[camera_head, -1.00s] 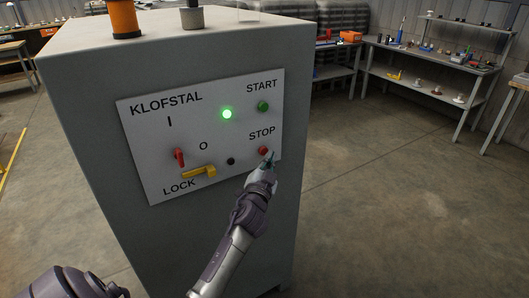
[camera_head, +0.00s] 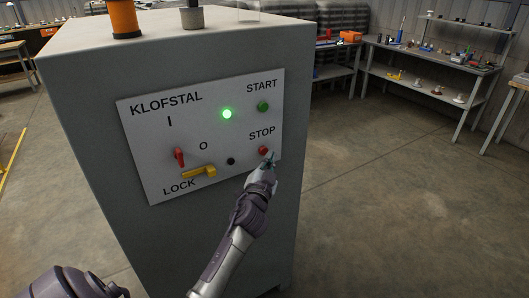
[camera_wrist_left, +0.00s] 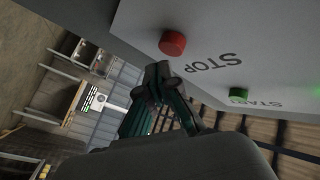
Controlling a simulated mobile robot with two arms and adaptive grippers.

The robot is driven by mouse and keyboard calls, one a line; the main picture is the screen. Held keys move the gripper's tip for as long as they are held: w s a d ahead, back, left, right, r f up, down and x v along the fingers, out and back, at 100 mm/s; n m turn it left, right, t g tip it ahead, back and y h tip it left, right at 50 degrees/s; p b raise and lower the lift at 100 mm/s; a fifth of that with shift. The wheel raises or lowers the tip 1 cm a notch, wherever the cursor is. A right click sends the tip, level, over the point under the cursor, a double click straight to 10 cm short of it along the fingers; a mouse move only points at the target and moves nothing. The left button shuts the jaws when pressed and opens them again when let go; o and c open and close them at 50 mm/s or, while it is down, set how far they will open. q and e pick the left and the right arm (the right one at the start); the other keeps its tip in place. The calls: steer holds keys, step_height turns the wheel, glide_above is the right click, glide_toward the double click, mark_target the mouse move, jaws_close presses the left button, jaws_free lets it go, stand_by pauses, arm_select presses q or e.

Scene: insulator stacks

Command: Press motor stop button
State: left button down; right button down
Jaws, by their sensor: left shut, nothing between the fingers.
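The red stop button (camera_head: 263,150) sits under the word STOP on the white panel (camera_head: 219,148) of a grey cabinet. It also shows in the left wrist view (camera_wrist_left: 172,43), with its face uncovered. My left gripper (camera_head: 271,160) is shut and empty, with its fingertips just below and to the right of the button in the head view. In the left wrist view the closed fingertips (camera_wrist_left: 160,72) are close to the button, with a small gap visible between them. The green start button (camera_head: 263,106) is above it, and a green lamp (camera_head: 227,114) is lit. My right gripper is not in view.
The panel also carries a red switch (camera_head: 179,158), a yellow lock lever (camera_head: 199,172) and a small black knob (camera_head: 231,161). An orange cylinder (camera_head: 123,17) stands on the cabinet (camera_head: 110,225). The floor right of the cabinet is clear; workbenches stand farther back.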

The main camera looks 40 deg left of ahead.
arm_select(q)
steer(key=shift+a, duration=0.15)
steer(key=shift+w+a, duration=0.15)
steer(key=shift+a, duration=0.1)
steer(key=shift+w+a, duration=0.2)
steer(key=shift+a, duration=0.3)
stand_by(0.8)
steer(key=shift+s+d, duration=0.35)
steer(key=shift+d, duration=0.5)
steer(key=shift+s+d, duration=0.35)
steer(key=shift+d, duration=0.45)
steer(key=shift+s+d, duration=0.3)
steer(key=shift+d, duration=0.45)
steer(key=shift+s+d, duration=0.35)
steer(key=shift+d, duration=0.45)
steer(key=shift+f, duration=0.15)
